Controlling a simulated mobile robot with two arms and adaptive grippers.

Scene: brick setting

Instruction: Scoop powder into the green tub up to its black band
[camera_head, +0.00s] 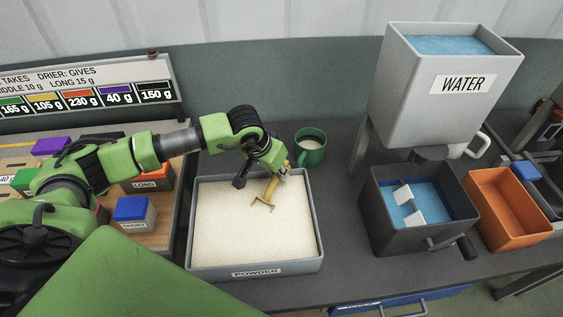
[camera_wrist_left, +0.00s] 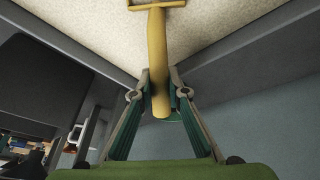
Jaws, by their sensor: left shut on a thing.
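The grey powder tray (camera_head: 256,268) is filled with pale powder (camera_head: 235,222). My left gripper (camera_head: 279,172) is above the tray's back right part, shut on the yellow scoop (camera_head: 271,187). The scoop's head is down at the powder; how deep it sits I cannot tell. In the left wrist view the fingers (camera_wrist_left: 160,92) close around the yellow handle (camera_wrist_left: 157,50). The green tub (camera_head: 310,146) stands behind the tray, beside the gripper, with pale powder visible inside. Its black band cannot be made out. My right gripper is not in view.
A grey water tank (camera_head: 440,95) stands at the back right, above a dark bin (camera_head: 385,215) with blue water and a crank. An orange bin (camera_head: 500,208) is right of it. Blocks, including a blue-topped one (camera_head: 132,212), and a sign (camera_head: 85,92) are at left.

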